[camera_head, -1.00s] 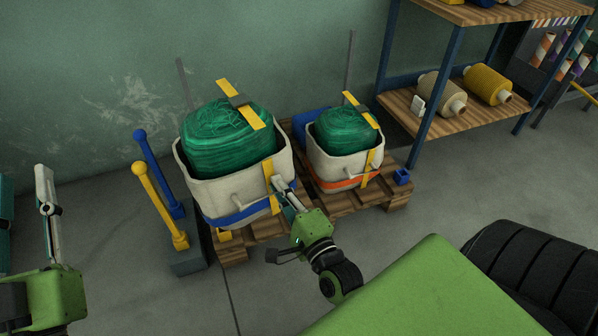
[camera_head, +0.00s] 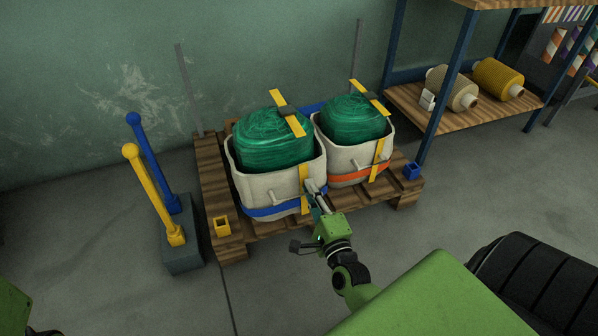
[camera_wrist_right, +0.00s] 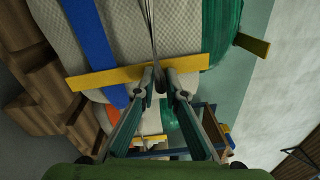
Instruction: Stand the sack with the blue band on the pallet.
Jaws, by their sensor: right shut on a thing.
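The sack with the blue band (camera_head: 244,190) is a pale, roughly square bag holding green netting, with a yellow strap. It is upright or nearly so over the middle of the wooden pallet (camera_head: 219,181), close beside the orange-banded sack (camera_head: 344,160). I cannot tell whether its base rests fully on the boards. My right gripper (camera_head: 313,191) is shut at the sack's front, by the strap. In the right wrist view the fingers (camera_wrist_right: 160,84) close on a pale handle beside the yellow strap (camera_wrist_right: 115,77); the blue band (camera_wrist_right: 92,42) is left of them. My left gripper's fingers are out of view.
A yellow post (camera_head: 152,195) and a blue post (camera_head: 152,160) stand on a dark base left of the pallet. Corner sockets, yellow (camera_head: 222,227) and blue (camera_head: 412,170), mark its front. A shelf with spools (camera_head: 455,88) stands at the right. The pallet's left end is bare.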

